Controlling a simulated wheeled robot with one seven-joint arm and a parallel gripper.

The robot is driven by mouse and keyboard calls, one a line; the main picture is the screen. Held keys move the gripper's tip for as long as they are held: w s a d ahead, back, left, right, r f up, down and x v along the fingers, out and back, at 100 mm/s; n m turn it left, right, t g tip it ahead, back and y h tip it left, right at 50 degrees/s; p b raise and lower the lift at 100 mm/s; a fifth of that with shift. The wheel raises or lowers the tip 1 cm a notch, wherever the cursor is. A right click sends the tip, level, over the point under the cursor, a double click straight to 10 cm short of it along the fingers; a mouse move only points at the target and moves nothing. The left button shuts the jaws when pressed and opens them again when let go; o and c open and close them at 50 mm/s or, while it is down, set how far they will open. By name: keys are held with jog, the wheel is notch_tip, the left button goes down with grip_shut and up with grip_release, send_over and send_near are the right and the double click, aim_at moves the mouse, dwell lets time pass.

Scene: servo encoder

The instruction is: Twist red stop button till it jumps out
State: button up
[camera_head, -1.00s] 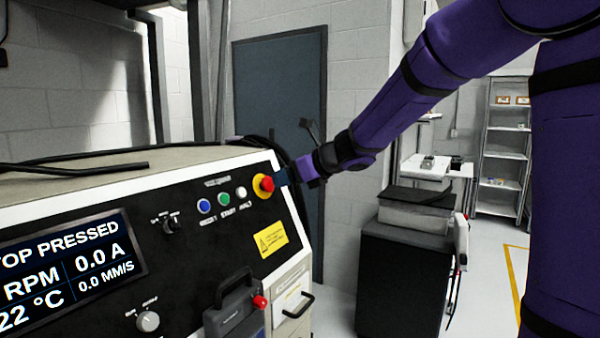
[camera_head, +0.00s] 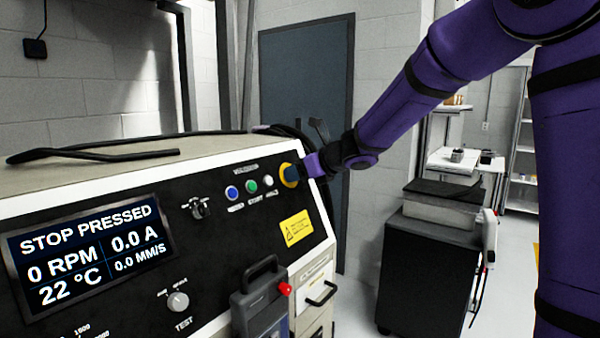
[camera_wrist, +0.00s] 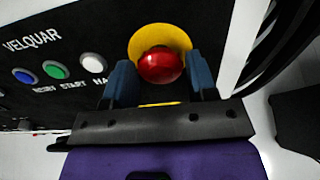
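The red stop button (camera_wrist: 160,66) sits on a round yellow collar (camera_wrist: 160,36) at the right end of the panel's button row. In the wrist view my gripper (camera_wrist: 162,80) is open, with one blue-grey finger on each side of the red button. A gap shows at the right finger; whether the left finger touches cannot be told. In the head view my gripper (camera_head: 300,172) is at the yellow collar (camera_head: 286,177) and hides most of the red cap. The display (camera_head: 90,256) reads STOP PRESSED, 0 RPM, 0.0 A.
Blue (camera_head: 232,192), green (camera_head: 251,187) and white (camera_head: 268,181) buttons lie left of the stop button. A dark handle with a red knob (camera_head: 285,289) juts out below. Black cables hang beside the panel's right edge. A black cabinet (camera_head: 425,275) stands to the right.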

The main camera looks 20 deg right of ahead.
jog(key=c, duration=0.3)
jog(key=m, duration=0.4)
jog(key=o, duration=0.8)
jog(key=shift+m, duration=0.4)
jog(key=shift+v, duration=3.55)
